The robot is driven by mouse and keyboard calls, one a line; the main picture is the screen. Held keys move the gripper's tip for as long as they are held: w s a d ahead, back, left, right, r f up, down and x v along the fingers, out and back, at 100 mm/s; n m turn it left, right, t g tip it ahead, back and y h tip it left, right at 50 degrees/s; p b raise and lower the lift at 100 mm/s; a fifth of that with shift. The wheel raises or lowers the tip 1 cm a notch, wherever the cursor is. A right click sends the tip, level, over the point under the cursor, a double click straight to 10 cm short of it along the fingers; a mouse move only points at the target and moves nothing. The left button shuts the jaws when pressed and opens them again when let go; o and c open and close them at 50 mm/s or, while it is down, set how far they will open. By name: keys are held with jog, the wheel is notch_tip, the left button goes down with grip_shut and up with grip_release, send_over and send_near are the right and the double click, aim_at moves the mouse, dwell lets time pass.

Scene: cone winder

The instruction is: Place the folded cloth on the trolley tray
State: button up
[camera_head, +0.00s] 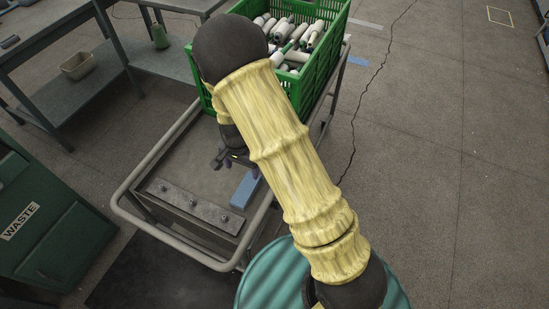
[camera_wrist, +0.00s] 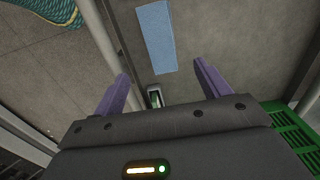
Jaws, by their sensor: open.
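The folded cloth (camera_head: 244,190) is a flat light-blue rectangle lying on the grey trolley tray (camera_head: 182,160), right of a metal bar. In the wrist view the cloth (camera_wrist: 157,37) lies flat beyond my fingertips, on the bare tray (camera_wrist: 215,30). My gripper (camera_wrist: 160,68) is open, with its two purple fingers apart and no cloth between them. The cloth is clear of the fingers in that view. In the head view my gripper (camera_head: 232,160) is above the tray, just behind the cloth, and my arm partly hides it.
A green crate (camera_head: 332,65) of bobbins stands at the tray's back. A metal bar with knobs (camera_head: 195,205) lies along the front. The trolley's tube rail (camera_head: 165,138) surrounds the tray. A teal drum (camera_head: 262,280) stands in front, a green waste bin (camera_head: 50,230) left.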

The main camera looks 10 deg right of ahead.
jog(key=s+d+r+n+t, duration=0.1)
jog(key=s+d+r+n, duration=0.2)
jog(key=s+d+r, duration=0.3)
jog(key=s+d+r+n+t, duration=0.1)
jog(key=s+d+r+n, duration=0.3)
jog(key=r, duration=0.8)
jog(key=s+d, duration=0.2)
jog(key=d, duration=0.1)
jog(key=shift+s+d+r+t, duration=0.15)
jog(key=shift+s+d+t, duration=0.05)
jog(key=shift+d+t, duration=0.1)
